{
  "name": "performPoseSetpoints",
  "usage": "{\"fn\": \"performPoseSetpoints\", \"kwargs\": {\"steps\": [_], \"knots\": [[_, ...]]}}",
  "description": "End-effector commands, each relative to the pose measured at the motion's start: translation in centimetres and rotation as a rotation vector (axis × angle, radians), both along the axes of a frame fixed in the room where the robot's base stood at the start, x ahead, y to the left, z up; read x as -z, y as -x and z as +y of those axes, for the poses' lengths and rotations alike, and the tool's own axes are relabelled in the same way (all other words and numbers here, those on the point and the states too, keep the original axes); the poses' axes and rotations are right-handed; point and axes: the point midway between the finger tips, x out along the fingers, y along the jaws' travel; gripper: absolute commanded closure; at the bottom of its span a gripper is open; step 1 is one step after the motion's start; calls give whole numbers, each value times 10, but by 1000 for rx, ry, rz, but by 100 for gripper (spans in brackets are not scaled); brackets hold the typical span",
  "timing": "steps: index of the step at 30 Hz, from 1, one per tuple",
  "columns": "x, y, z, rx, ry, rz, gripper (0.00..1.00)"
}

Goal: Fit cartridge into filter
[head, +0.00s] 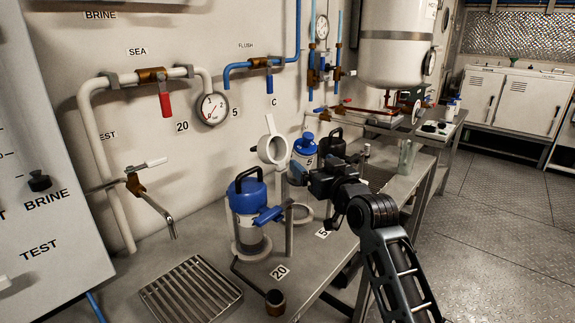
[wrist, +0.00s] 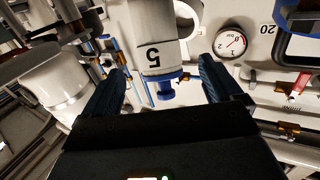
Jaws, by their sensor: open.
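A white cylinder marked 5 with a blue knobbed top, which looks like the cartridge (head: 304,160), stands upright on the bench. In the wrist view the cartridge (wrist: 157,45) appears upside down, its knob (wrist: 167,90) in the gap between my fingers. My gripper (head: 297,173) is open, with space on both sides of the knob; it also shows in the wrist view (wrist: 163,75). A filter housing (head: 248,205) with a blue lid and black handle stands on the bench at left. A black-handled housing (head: 331,139) is partly hidden behind my gripper.
A white cup-like holder (head: 271,150) rises on a post just left of the cartridge. A slotted drain tray (head: 190,292) lies at front left. Pipes with a red valve handle (head: 166,102) and a gauge (head: 213,108) line the wall. A glass beaker (head: 407,157) stands at right.

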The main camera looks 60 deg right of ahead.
Motion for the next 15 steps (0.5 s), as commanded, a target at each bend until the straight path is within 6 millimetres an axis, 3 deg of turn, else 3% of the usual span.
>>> {"fn": "performPoseSetpoints", "kwargs": {"steps": [15], "knots": [[3, -43, -37, 0, -4, -2, 8]]}}
